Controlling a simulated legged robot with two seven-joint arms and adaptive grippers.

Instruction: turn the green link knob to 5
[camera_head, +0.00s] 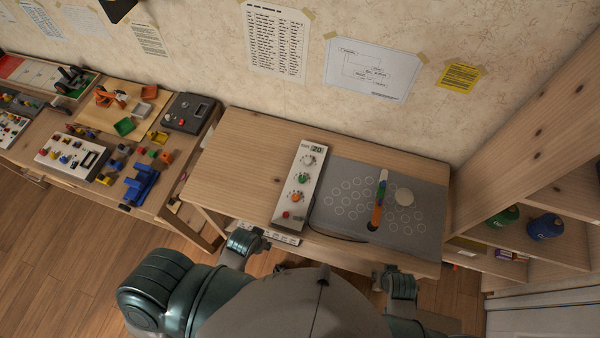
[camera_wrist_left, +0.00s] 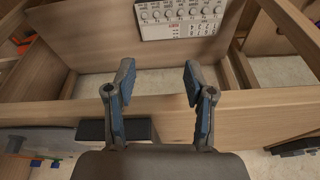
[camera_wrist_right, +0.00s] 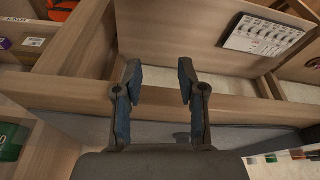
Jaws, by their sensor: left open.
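The green knob (camera_head: 302,178) is on a tall white control panel (camera_head: 286,205) lying on the table, between a pale knob (camera_head: 309,161) above and an orange knob (camera_head: 295,197) below. A small display sits at the panel's top. The dial marks around the green knob are too small to read. My left gripper (camera_wrist_left: 158,78) is open and empty below the tabletop level, away from the knob. My right gripper (camera_wrist_right: 159,78) is also open and empty, low near the table's front. Neither gripper touches the panel.
The wooden table (camera_head: 245,150) is bare on the left. A shelf (camera_head: 540,205) stands at right; a cluttered bench is at left.

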